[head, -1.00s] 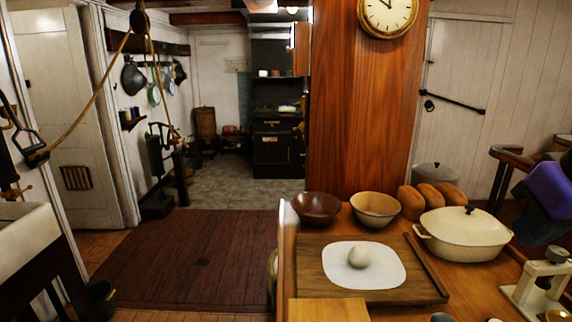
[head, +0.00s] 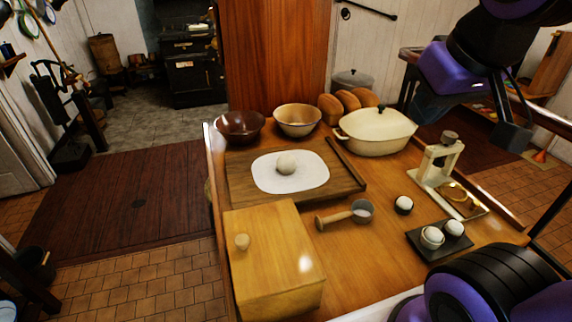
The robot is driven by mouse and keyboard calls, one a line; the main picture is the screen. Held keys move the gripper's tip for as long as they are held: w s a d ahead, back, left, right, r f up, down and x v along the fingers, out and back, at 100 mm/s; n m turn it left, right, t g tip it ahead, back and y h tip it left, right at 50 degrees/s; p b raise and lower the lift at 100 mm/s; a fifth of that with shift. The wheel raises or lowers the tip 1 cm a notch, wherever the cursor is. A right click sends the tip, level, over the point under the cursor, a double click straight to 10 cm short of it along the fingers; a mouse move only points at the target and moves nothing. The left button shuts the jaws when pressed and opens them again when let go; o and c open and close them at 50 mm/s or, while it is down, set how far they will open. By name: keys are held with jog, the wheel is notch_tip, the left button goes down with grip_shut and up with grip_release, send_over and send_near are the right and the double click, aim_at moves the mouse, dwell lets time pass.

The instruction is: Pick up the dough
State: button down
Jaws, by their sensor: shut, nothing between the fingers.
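The dough (head: 287,163) is a small pale round ball. It rests on a white rounded sheet (head: 312,178), which lies on a wooden board (head: 243,190) at the back left of the counter. My gripper (head: 513,137) is in the upper right of the head view, raised above the counter's right side. It is shut and empty, well to the right of the dough and apart from it. Nothing covers the dough.
Two bowls (head: 298,121), bread loaves (head: 347,102) and a cream lidded pot (head: 377,132) stand behind the board. A rolling pin (head: 346,164) lies at its right edge. A wooden box (head: 268,262) stands in front. A scoop (head: 335,219) and small cups are right of it.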

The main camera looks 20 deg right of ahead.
jog(key=c, duration=1.3)
grip_release()
jog(key=shift+w, duration=0.2)
jog(key=o, duration=1.3)
jog(key=w+a+m, duration=0.1)
jog(key=w+m, duration=0.3)
jog(key=w, duration=0.3)
jog(key=shift+f, duration=0.3)
jog(key=m+g+y, duration=0.2)
jog(key=m+y, duration=0.1)
jog(key=m, duration=2)
send_over(289, 157)
jog(key=s+d, duration=0.2)
jog(key=s, duration=0.1)
notch_tip(289, 157, down, 27)
jog(key=x, duration=0.5)
jog(key=shift+w+f, duration=0.2)
jog(key=shift+f, duration=0.2)
jog(key=shift+w+x, duration=0.15)
jog(key=shift+x, duration=1.05)
jog(key=shift+w+x, duration=0.1)
jog(key=shift+x, duration=1.1)
